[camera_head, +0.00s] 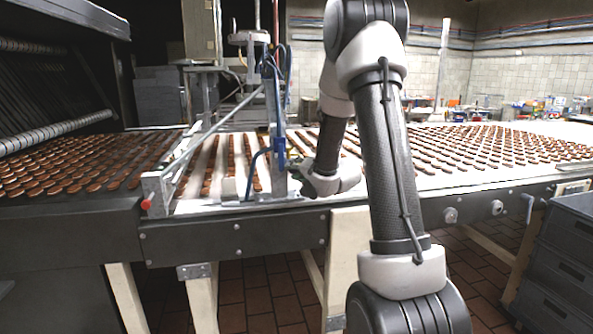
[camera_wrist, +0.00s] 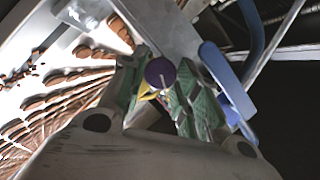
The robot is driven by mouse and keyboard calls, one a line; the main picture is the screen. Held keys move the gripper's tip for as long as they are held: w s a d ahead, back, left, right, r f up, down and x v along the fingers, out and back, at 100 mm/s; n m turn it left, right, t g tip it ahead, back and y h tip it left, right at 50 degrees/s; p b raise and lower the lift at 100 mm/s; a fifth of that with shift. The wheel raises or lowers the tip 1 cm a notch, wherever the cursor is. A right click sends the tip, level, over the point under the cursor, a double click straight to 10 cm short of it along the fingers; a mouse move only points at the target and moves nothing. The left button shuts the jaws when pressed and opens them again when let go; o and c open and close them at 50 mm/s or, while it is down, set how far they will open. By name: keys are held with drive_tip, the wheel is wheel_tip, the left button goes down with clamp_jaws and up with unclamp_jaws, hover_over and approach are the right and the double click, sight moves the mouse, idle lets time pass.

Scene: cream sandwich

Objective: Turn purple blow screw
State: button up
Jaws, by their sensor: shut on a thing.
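The purple screw (camera_wrist: 160,73) shows its round, dark purple end in the wrist view, with a pale line across it. My gripper (camera_wrist: 162,80) has one green-padded finger on each side of it and is shut on it. A small yellow part (camera_wrist: 147,94) shows just below the screw, between the fingers. In the head view, my gripper (camera_head: 296,169) is at the metal frame over the conveyor, partly dark and small. The purple screw cannot be made out there.
A blue bracket (camera_wrist: 224,80) and metal bars stand close to the right of my fingers in the wrist view. The conveyor (camera_head: 470,176) carries many rows of brown biscuits. Grey crates (camera_head: 552,255) stand at the right.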

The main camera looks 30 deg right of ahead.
drive_tip(key=shift+f, duration=0.1)
drive_tip(key=o, duration=1)
